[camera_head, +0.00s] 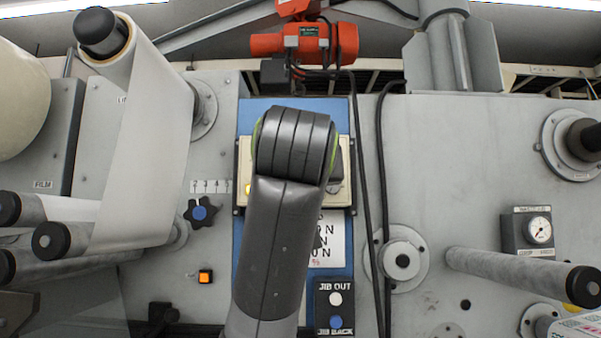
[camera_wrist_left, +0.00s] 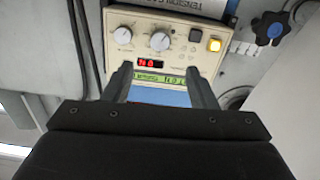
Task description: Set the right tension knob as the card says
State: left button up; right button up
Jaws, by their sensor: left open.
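The cream tension controller shows in the left wrist view (camera_wrist_left: 178,58), turned roughly upside down. It has two white knobs, one (camera_wrist_left: 122,36) and another (camera_wrist_left: 160,41), a red digit display (camera_wrist_left: 150,64) and a green text display (camera_wrist_left: 172,79). Knob pointers and digits are too small to read surely. My left gripper (camera_wrist_left: 158,72) is open and empty, its fingers reaching across the display side, apart from the knobs. In the head view my arm covers most of the controller (camera_head: 242,165) and part of the white card (camera_head: 330,245), where only "0 N" line ends show. My right gripper is out of view.
A jib button box (camera_head: 335,307) is below the card. Black cables (camera_head: 372,200) hang at the right. An orange hoist (camera_head: 305,42) hangs above. Rollers (camera_head: 520,270) project on both sides.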

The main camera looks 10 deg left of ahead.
pick_arm(q)
jog(key=w+a+p, duration=0.2)
jog(key=w+p, duration=0.3)
jog(key=w, duration=0.5)
jog(key=shift+w, duration=0.25)
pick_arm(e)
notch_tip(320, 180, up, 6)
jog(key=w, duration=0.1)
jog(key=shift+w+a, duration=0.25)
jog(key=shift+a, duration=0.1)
pick_arm(q)
jog(key=shift+s, duration=0.1)
jog(key=shift+c, duration=1.3)
jog(key=c, duration=0.7)
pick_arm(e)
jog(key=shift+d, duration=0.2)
